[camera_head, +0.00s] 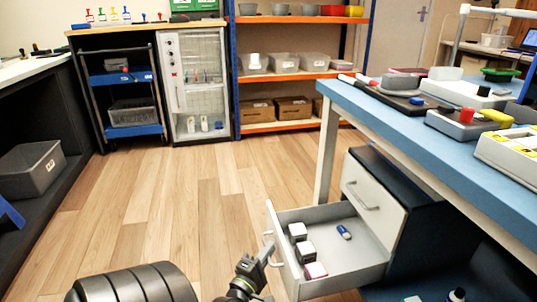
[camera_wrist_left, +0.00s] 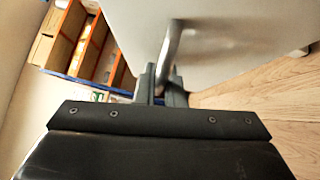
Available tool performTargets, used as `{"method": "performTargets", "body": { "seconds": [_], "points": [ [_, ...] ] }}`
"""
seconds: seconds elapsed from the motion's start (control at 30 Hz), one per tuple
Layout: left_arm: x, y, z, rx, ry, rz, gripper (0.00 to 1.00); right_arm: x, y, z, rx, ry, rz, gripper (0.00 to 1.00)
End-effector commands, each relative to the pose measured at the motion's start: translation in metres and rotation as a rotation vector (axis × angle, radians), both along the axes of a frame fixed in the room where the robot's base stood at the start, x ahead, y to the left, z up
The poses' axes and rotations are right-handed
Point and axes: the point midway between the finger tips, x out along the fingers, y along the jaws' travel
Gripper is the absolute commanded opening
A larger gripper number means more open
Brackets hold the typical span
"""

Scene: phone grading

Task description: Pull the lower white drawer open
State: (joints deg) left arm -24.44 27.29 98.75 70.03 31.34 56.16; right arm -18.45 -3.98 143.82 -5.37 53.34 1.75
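The lower white drawer (camera_head: 350,265) is pulled well out of the dark cabinet (camera_head: 420,232) under the blue table. Its front faces left and carries a metal handle (camera_head: 275,254), which also shows in the left wrist view (camera_wrist_left: 171,48). My left gripper (camera_head: 266,252) is at this handle, and in the left wrist view its two fingers (camera_wrist_left: 161,84) close around the bar. The upper white drawer (camera_head: 372,197) is shut. My right gripper is not in view.
Inside the lower drawer lie three small boxes (camera_head: 305,251) and a blue item (camera_head: 344,232). The blue table (camera_head: 400,122) overhangs the cabinet. Wooden floor (camera_head: 190,205) is free to the left. Shelves (camera_head: 285,75) stand at the back.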

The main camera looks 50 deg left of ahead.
Motion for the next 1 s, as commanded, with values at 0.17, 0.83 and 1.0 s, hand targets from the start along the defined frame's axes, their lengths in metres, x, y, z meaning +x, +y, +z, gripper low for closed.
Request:
{"method": "performTargets", "body": {
  "seconds": [0.17, 0.83, 1.0],
  "points": [
    [0.000, -0.001, -0.001, -0.001, 0.003, 0.000, 0.18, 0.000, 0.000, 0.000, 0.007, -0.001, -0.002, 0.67],
    [-0.082, -0.035, -0.013, -0.002, 0.007, 0.003, 0.18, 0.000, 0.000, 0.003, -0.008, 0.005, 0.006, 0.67],
    [-0.119, -0.050, -0.018, -0.002, 0.007, 0.003, 0.18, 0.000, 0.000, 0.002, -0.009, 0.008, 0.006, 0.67]
  ]
}}
